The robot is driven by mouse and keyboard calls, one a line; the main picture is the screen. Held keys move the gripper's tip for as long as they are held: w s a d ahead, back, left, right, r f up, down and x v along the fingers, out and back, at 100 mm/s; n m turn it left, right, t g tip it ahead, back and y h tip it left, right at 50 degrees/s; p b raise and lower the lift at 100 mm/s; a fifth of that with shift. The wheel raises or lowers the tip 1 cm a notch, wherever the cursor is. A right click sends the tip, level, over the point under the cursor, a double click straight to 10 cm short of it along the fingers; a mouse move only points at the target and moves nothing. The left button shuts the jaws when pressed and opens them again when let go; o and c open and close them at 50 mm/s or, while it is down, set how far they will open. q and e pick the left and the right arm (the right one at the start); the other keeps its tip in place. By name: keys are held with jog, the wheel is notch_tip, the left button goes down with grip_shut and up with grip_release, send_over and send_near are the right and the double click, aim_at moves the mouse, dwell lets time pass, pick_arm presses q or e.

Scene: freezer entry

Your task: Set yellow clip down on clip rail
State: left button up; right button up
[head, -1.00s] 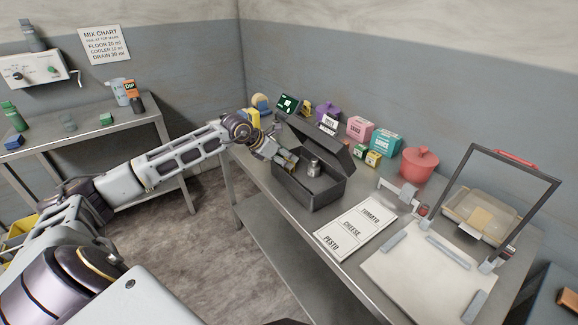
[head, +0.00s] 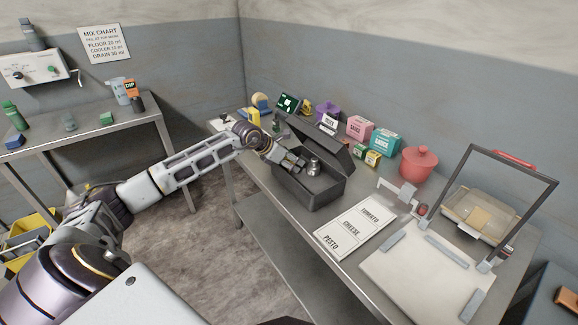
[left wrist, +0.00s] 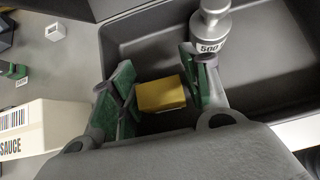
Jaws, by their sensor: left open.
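My left gripper (head: 293,162) is at the left part of the open dark case on the steel table. In the left wrist view its two green-padded fingers (left wrist: 160,92) are apart, on either side of a yellow block (left wrist: 161,94). The block may be the yellow clip; its shape is partly hidden. I cannot tell whether the fingers touch it. The block does not show clearly in the head view. I cannot make out the clip rail with certainty. My right gripper is not in view.
The dark case (head: 300,196) holds a metal weight (head: 314,167), marked 500 in the wrist view (left wrist: 209,38). A white label sheet (head: 356,228), red pot (head: 418,164) and framed press (head: 507,165) are to the right. Sauce boxes (head: 385,141) stand behind.

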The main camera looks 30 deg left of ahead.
pick_arm(q)
jog(key=shift+c, duration=0.4)
jog(key=c, duration=0.5)
jog(key=shift+c, duration=0.2)
jog(key=shift+a+r, duration=0.1)
jog(key=shift+r, duration=0.05)
